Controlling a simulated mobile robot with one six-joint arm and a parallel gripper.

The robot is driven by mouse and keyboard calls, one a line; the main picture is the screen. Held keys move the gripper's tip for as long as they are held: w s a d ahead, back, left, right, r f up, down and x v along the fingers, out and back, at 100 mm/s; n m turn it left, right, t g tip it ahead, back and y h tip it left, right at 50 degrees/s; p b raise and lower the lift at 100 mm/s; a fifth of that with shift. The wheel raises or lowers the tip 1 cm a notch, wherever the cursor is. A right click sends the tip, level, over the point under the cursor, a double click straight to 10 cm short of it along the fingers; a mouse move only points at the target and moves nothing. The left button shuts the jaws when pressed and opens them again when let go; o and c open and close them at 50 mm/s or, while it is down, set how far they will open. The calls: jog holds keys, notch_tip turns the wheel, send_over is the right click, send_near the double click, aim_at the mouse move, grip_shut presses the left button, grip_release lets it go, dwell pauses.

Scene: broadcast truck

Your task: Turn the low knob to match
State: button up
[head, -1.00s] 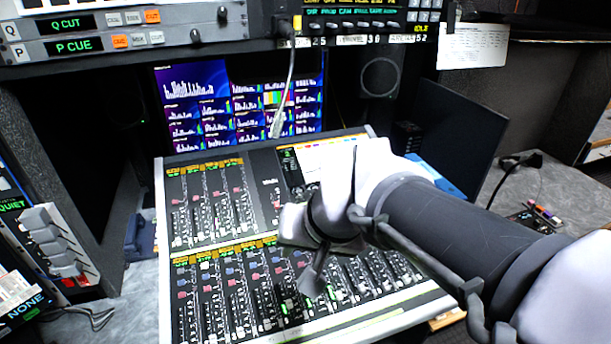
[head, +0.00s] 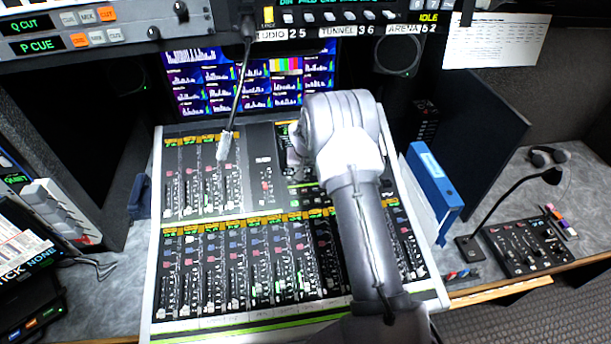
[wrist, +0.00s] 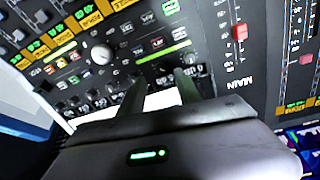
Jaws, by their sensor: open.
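Two small dark knobs show on the rack at the upper left of the head view. The upper knob (head: 180,11) is beside the Q CUT row, and the lower knob (head: 153,33) is near the P CUE row. Their pointer settings are too small to read. A round pale knob (wrist: 101,54) also shows on the console face in the wrist view, left of the fingers. My gripper (wrist: 158,86) is open and empty over the console's middle section, its two dark fingers apart. In the head view my arm hides the gripper.
The mixing console (head: 156,250) fills the middle. A gooseneck microphone (head: 228,140) hangs over its left part. A blue binder (head: 435,180) stands to the right, with a small control box (head: 528,246) and desk microphone beyond. Monitors (head: 195,92) stand behind.

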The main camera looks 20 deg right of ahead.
aim_at(306, 177)
jog(key=x, duration=0.5)
jog(key=shift+w+f, duration=0.1)
jog(key=shift+f, duration=0.05)
grip_shut()
